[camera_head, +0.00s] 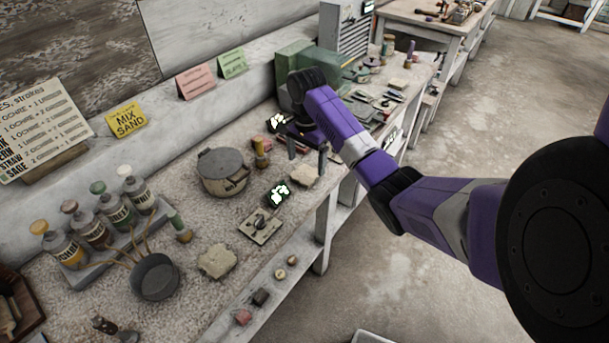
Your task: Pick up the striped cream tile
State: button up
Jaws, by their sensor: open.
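My gripper (307,155) hangs from my purple arm over the worktop, its two dark fingers apart and nothing visible between them. A pale cream, rough-edged piece (305,176) lies just below and in front of the fingers; I cannot tell whether they touch it. A flat greyish-cream tile (251,229) with a dark shape on it lies nearer the front edge, left of the gripper. I cannot make out stripes on any piece, so I cannot tell which is the striped cream tile. My arm hides part of the worktop behind it.
Black-and-white pieces (278,193) lie nearby. Labelled bottles (138,190), a dark pan (154,277) and another cream piece (216,261) are further left. Green boxes (327,68) stand behind.

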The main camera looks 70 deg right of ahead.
aim_at(305, 173)
jog(key=shift+w+d+f+p, duration=0.15)
jog(key=shift+f+p, duration=0.1)
jog(key=shift+f, duration=1.1)
jog(key=shift+w+d+f+p, duration=0.1)
jog(key=shift+d+f+p, duration=0.1)
jog(key=shift+f, duration=1.15)
jog(key=shift+a, duration=0.1)
jog(key=c, duration=1.7)
jog(key=shift+r, duration=0.15)
